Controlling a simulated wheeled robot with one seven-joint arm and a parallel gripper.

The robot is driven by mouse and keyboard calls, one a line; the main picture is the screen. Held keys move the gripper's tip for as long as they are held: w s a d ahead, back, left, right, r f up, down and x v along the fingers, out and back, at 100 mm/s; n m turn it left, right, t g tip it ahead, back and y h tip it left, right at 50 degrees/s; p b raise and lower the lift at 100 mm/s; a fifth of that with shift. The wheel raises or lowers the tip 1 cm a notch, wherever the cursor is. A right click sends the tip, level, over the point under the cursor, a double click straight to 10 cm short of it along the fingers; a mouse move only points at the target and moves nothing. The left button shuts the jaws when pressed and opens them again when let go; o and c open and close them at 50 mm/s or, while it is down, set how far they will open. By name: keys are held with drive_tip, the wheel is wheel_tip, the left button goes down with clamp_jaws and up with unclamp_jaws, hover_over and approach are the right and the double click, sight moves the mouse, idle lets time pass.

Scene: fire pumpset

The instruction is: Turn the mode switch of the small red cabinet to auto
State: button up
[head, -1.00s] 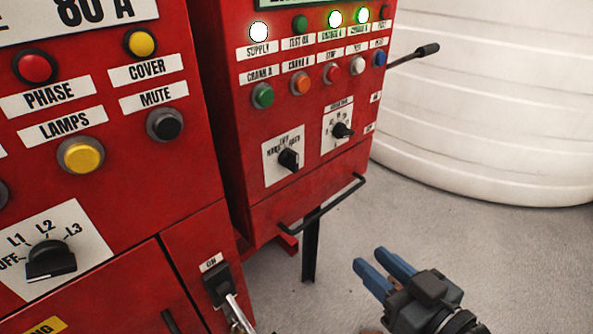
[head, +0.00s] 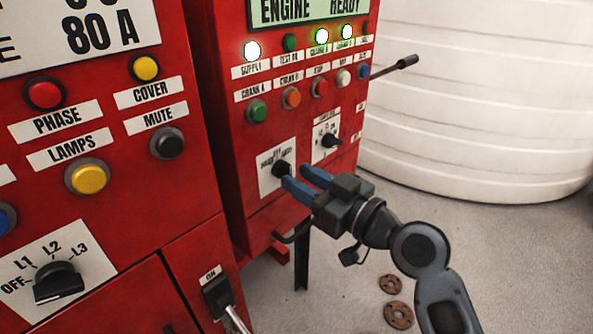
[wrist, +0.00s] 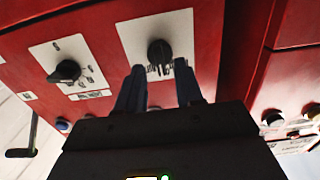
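The small red cabinet (head: 225,95) stands right of a larger red cabinet. Its mode switch (head: 281,170) is a black knob on a white plate, low on the front; the lettering is too small and partly covered to read its setting surely. It also shows in the wrist view (wrist: 160,54), just beyond and between my fingertips. My gripper (head: 299,177) is open, its two blue fingers pointing at the knob. It also shows in the wrist view (wrist: 159,82). I see no clear contact with the knob.
A second black knob (head: 330,140) sits to the upper right on the same cabinet. Buttons and lamps line up above. A white tank (head: 480,90) stands behind at right. The larger cabinet (head: 110,215) is close at left.

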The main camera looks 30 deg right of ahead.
drive_tip(key=shift+x, duration=0.9)
drive_tip(key=shift+c, duration=0.2)
clamp_jaws()
